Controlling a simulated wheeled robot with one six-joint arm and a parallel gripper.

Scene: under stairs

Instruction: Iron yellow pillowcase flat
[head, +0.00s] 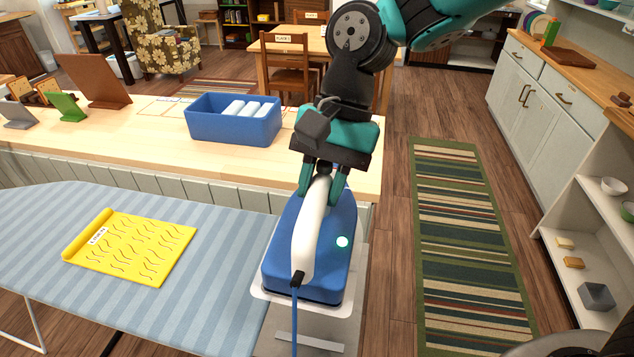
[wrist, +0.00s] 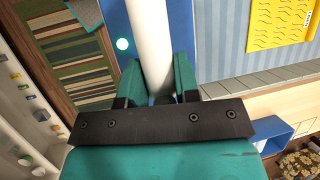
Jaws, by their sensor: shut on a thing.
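The yellow pillowcase (head: 133,247) lies on the left part of the striped blue ironing board (head: 220,258). Wavy dark crease lines run across it, its left edge looks rolled, and a small label sits there. It also shows at the top right of the wrist view (wrist: 278,22). The blue iron (head: 335,262) with a white handle (head: 306,240) stands on a pale rest at the board's right end, its cord hanging toward me. A round light glows on it. My gripper (head: 322,190) is shut on the iron's handle, fingers on both sides, also in the wrist view (wrist: 158,85).
A wooden counter (head: 130,140) runs behind the board, holding a blue bin (head: 233,120) with white rolls and several upright boards at left. A striped rug (head: 460,240) lies on the floor at right, beside open shelves (head: 590,250). The board between iron and pillowcase is clear.

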